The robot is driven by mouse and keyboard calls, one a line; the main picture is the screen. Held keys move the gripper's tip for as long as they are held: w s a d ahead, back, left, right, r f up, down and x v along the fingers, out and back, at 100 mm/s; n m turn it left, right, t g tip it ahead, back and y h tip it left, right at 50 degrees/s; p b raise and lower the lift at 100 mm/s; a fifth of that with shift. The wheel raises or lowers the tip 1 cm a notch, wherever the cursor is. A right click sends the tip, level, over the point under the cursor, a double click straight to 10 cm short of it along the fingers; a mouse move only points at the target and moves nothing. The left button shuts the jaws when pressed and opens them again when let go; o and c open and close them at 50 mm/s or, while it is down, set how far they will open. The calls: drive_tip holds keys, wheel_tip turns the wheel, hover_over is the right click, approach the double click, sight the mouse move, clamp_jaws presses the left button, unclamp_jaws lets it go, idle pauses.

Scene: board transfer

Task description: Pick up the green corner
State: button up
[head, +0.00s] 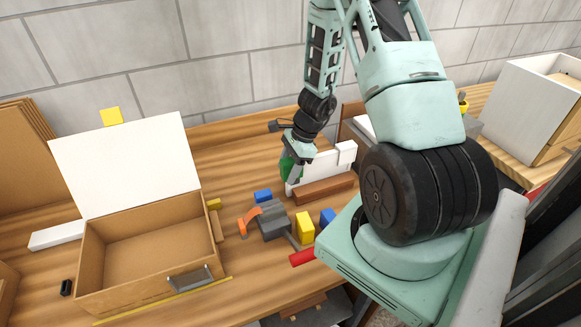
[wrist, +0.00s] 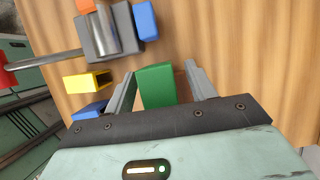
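The green corner (wrist: 157,86) looks like a green block in the wrist view. It lies between the two fingers of my gripper (wrist: 160,72). The left finger is close beside it, and a gap shows between it and the right finger. My gripper is open. In the head view the green corner (head: 286,166) shows partly behind my gripper (head: 293,172), which points down at the table; its lower part is hard to make out.
A grey clamp-like thing (wrist: 106,35) is beyond. In the head view, an open cardboard box (head: 150,245) stands left and a white piece (head: 325,163) is beside my gripper.

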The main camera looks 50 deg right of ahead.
sight(285, 162)
drive_tip(key=c, duration=1)
drive_tip(key=shift+c, duration=0.2)
drive_tip(key=shift+r, duration=0.1)
wheel_tip(285, 162, up, 9)
drive_tip(key=shift+r+b, duration=0.2)
drive_tip(key=shift+b, duration=0.25)
drive_tip(key=shift+s+d+f+b, duration=0.1)
drive_tip(key=shift+d+f+b, duration=0.05)
drive_tip(key=shift+f+b, duration=0.6)
drive_tip(key=shift+s+d+f+b, duration=0.1)
drive_tip(key=shift+f+b, duration=0.55)
drive_tip(key=shift+f, duration=0.1)
